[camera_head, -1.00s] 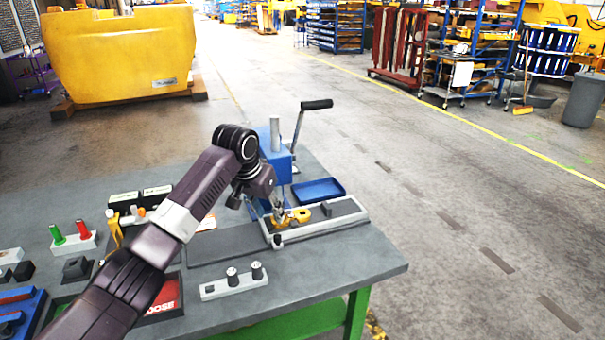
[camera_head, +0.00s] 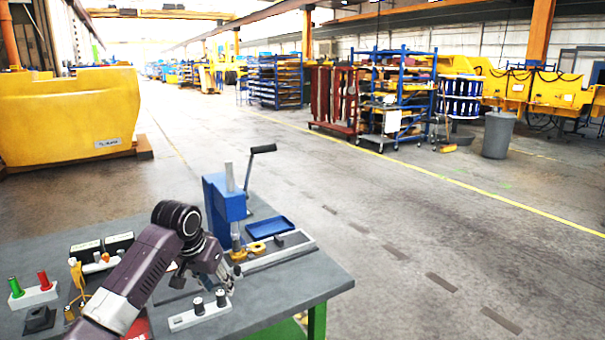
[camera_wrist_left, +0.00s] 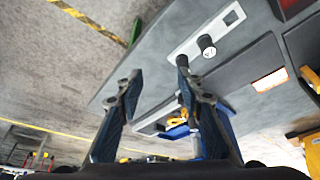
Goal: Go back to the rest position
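My left gripper (camera_head: 222,284) hangs over the grey workbench (camera_head: 310,285), in front of the blue press and close to a light grey block with two dark pegs (camera_head: 200,312). In the left wrist view its two fingers (camera_wrist_left: 158,76) stand apart with nothing between them. The block also shows there (camera_wrist_left: 207,30), beyond the fingertips. A yellow part (camera_head: 257,247) lies by the foot of the blue lever press (camera_head: 226,200), apart from the gripper. My right gripper is in neither view.
A blue tray (camera_head: 269,228) lies right of the press. A grey rail fixture (camera_head: 280,250) runs in front of it. Green and red pegs (camera_head: 33,293) stand in a white holder at the left. A large yellow casting (camera_head: 70,115) stands behind. The floor to the right is open.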

